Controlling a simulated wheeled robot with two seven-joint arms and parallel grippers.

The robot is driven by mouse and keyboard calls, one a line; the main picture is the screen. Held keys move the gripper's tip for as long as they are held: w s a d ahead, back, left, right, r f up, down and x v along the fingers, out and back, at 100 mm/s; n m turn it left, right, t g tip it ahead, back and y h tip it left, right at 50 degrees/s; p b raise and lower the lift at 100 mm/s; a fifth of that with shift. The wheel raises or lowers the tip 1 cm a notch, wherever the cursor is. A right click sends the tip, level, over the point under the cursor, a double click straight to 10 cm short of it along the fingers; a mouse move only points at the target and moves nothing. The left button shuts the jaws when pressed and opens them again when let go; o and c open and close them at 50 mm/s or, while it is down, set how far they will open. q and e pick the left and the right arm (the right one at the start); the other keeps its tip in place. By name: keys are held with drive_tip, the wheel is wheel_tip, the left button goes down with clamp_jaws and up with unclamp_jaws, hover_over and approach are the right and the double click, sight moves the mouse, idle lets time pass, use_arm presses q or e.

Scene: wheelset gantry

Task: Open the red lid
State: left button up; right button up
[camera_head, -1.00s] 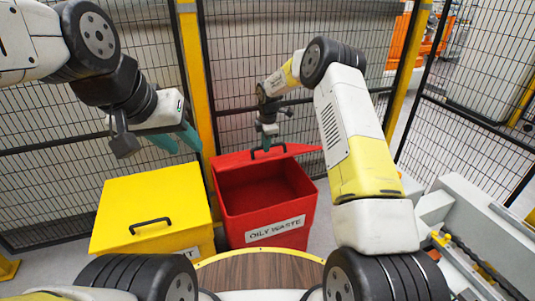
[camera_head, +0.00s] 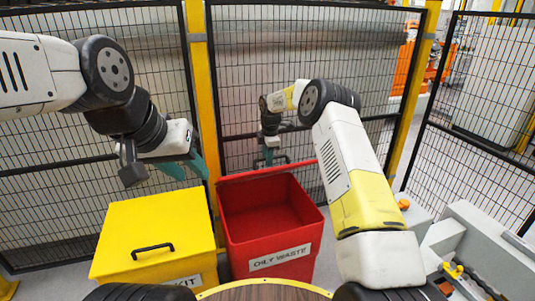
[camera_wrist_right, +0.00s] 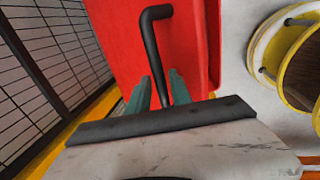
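The red bin (camera_head: 268,240) labelled "OILY WASTE" stands with its mouth uncovered and its inside showing. Its red lid (camera_head: 245,176) is swung up at the back, seen nearly edge-on in the head view. In the right wrist view the lid (camera_wrist_right: 118,45) faces the camera, with a black bar handle (camera_wrist_right: 151,38). My right gripper (camera_head: 268,158) is behind the lid. In the wrist view its teal fingers (camera_wrist_right: 160,88) lie close on both sides of the handle and look shut on it. My left gripper (camera_head: 190,165) is open and empty above the yellow box.
A closed yellow box (camera_head: 155,225) with a black handle stands left of the red bin. A mesh fence (camera_head: 300,55) with yellow posts (camera_head: 199,80) runs close behind. Grey machinery (camera_head: 465,235) stands at the right.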

drive_tip(key=shift+o, duration=0.5)
drive_tip(key=shift+d+r, duration=0.1)
drive_tip(key=shift+r, duration=0.05)
drive_tip(key=shift+r, duration=0.25)
wheel_tip(320, 180, up, 7)
drive_tip(key=s, duration=0.1)
drive_tip(key=shift+s+d, duration=0.2)
drive_tip(key=shift+a, duration=0.1)
